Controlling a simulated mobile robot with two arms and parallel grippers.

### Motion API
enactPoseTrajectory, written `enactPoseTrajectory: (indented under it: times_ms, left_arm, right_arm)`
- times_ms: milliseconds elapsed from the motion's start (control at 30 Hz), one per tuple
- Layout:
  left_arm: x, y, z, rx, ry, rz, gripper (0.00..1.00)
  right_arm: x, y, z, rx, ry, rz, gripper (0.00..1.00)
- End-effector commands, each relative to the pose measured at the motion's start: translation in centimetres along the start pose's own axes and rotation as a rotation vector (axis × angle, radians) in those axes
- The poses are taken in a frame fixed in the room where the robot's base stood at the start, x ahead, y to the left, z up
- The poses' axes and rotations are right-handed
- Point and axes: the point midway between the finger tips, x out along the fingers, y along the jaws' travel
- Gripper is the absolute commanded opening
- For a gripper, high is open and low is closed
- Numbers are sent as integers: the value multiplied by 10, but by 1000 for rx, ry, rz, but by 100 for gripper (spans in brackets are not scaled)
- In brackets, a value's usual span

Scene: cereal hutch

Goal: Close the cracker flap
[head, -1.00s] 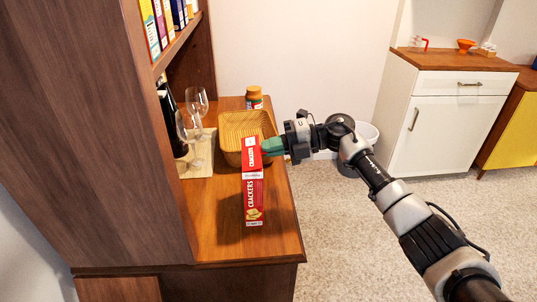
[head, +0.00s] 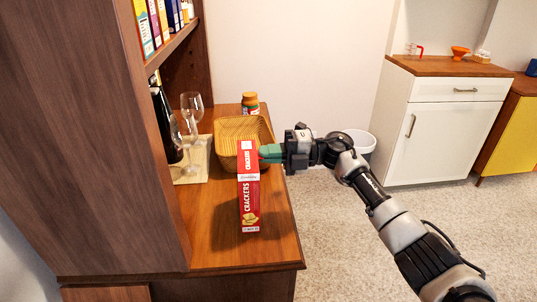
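A red cracker box (head: 249,205) stands upright on the wooden hutch counter in the head view. Its red top flap (head: 247,158) shows above the white-edged front of the box and appears raised, slanting back. My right gripper (head: 267,153), with green fingertips, is at the right side of the flap, touching it or very close. The fingertips look close together, but the flap partly hides them, so I cannot tell if they are shut. My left gripper is out of view.
Wine glasses (head: 191,105) and a dark bottle (head: 164,125) are at left by the hutch wall. The counter (head: 213,238) is clear in front.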

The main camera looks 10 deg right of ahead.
Motion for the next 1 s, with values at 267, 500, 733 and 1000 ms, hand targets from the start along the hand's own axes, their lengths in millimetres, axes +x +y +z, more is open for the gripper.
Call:
enactPoseTrajectory:
  times_ms: [267,500,733,1000]
  left_arm:
    - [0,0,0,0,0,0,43]
    - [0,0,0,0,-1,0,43]
    - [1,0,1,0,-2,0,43]
    - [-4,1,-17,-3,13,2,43]
  right_arm:
    - [0,-2,0,2,1,-3,10]
    - [0,-1,0,1,1,-2,29]
    - [-4,-1,0,1,0,-2,29]
    - [-52,-2,0,1,-3,-4,29]
